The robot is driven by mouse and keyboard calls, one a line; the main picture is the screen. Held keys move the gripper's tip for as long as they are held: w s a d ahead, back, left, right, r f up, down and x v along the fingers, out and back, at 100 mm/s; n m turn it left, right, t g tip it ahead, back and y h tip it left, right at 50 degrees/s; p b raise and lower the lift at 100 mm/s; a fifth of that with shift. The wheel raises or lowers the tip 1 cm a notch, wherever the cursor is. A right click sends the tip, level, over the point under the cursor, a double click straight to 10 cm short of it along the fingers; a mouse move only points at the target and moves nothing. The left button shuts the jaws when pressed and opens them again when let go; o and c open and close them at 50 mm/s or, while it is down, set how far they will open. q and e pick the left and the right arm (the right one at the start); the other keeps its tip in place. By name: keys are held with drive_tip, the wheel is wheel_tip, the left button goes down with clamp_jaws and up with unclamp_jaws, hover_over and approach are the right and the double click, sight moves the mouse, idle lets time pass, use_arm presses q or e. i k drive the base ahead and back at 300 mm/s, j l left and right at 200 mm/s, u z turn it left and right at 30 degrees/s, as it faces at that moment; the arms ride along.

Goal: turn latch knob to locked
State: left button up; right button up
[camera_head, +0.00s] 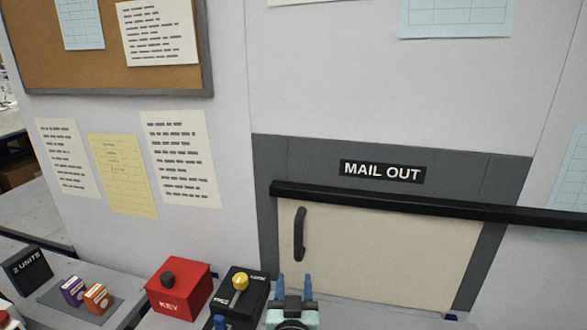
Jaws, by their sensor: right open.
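A black box (240,298) with a yellow ball-topped knob (240,281) stands at the bottom middle. To its left is a red box (178,290) marked KEY, with a dark round knob (167,279) on top. I cannot tell which of these is the latch knob, and no locked mark is readable. My right gripper (294,286) points up from the bottom edge, just right of the black box. Its two blue fingertips stand apart with nothing between them.
A MAIL OUT hatch (380,250) with a dark handle (299,234) and a black bar (420,204) across its top is in the wall behind. Purple (73,291) and orange (97,298) blocks sit on a grey pad at left. A small blue part (220,322) shows at the bottom edge.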

sight(240, 280)
drive_tip(key=k, duration=0.95)
